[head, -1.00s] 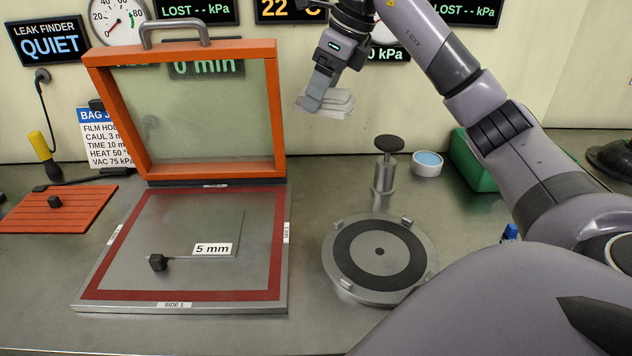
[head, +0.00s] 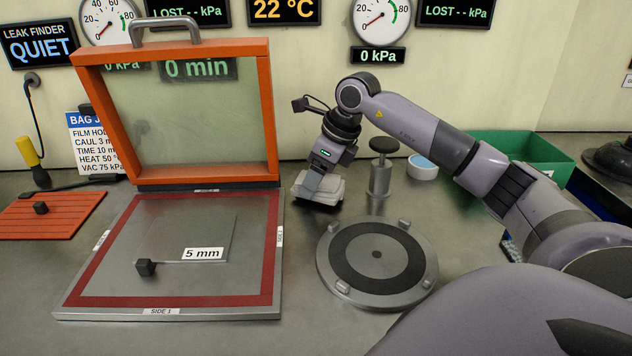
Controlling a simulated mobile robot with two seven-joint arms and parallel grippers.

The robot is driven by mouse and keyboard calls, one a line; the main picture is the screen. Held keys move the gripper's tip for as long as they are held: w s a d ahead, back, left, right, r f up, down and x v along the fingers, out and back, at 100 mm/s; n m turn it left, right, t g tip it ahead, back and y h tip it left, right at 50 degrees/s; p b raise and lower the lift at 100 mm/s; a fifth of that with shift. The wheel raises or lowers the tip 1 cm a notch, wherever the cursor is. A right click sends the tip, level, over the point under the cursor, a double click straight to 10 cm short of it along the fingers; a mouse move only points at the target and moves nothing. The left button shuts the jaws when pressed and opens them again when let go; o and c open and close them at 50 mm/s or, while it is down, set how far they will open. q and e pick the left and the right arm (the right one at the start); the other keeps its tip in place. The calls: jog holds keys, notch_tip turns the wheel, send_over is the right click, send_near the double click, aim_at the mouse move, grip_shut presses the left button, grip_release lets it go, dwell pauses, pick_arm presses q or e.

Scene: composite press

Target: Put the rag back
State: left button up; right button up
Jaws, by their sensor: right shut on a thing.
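The rag is a folded, pale grey-white cloth (head: 322,190). It is at my right gripper (head: 314,184), between the open-framed press and the metal post. My right gripper is shut on the rag and points down. The rag is at or just above the bench top; I cannot tell whether it touches. The gripper's fingers hide part of the rag. My left gripper is not in view.
The orange-framed lid (head: 270,110) stands raised behind the press base (head: 285,260), left of the rag. A metal post with a black knob (head: 383,146) stands close to its right. A round plate (head: 322,262) lies in front. A green bin (head: 535,145) is back right.

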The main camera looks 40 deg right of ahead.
jog(key=shift+f, duration=0.5)
jog(key=shift+f, duration=0.2)
jog(key=o, duration=1.1)
jog(key=shift+o, duration=0.2)
jog(key=shift+r, duration=0.15)
jog(key=p+v, duration=0.1)
jog(key=v, duration=1)
jog(key=shift+r, duration=0.1)
jog(key=shift+s+d+r, duration=0.1)
jog(key=shift+s+r, duration=0.1)
jog(key=shift+r, duration=0.2)
